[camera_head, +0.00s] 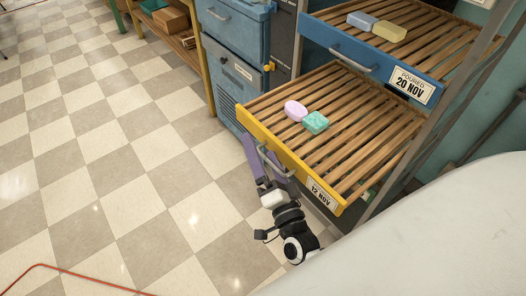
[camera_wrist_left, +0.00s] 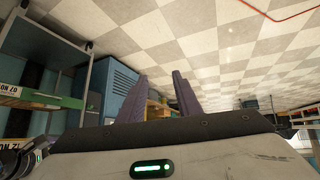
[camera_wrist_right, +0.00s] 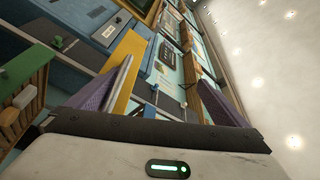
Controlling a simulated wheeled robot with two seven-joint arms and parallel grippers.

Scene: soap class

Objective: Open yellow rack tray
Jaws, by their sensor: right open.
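The yellow-fronted rack tray (camera_head: 292,163) has wooden slats and a "12 NOV" label, and its front stands out nearer than the blue-fronted tray above. A lilac soap (camera_head: 296,110) and a green soap (camera_head: 315,123) lie on its slats. My right gripper (camera_head: 268,165) is open at the metal handle (camera_head: 274,160) on the yellow front, with its purple fingers to either side; contact is unclear. In the right wrist view the yellow front (camera_wrist_right: 126,72) runs beside the left finger. My left gripper (camera_wrist_left: 163,92) is open and empty, and is not in the head view.
The blue-fronted tray (camera_head: 365,60), labelled "20 NOV", holds a blue and a yellow soap. A blue cabinet (camera_head: 237,75) and a wooden shelf (camera_head: 188,45) stand left of the rack. A large pale surface (camera_head: 430,240) fills the lower right.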

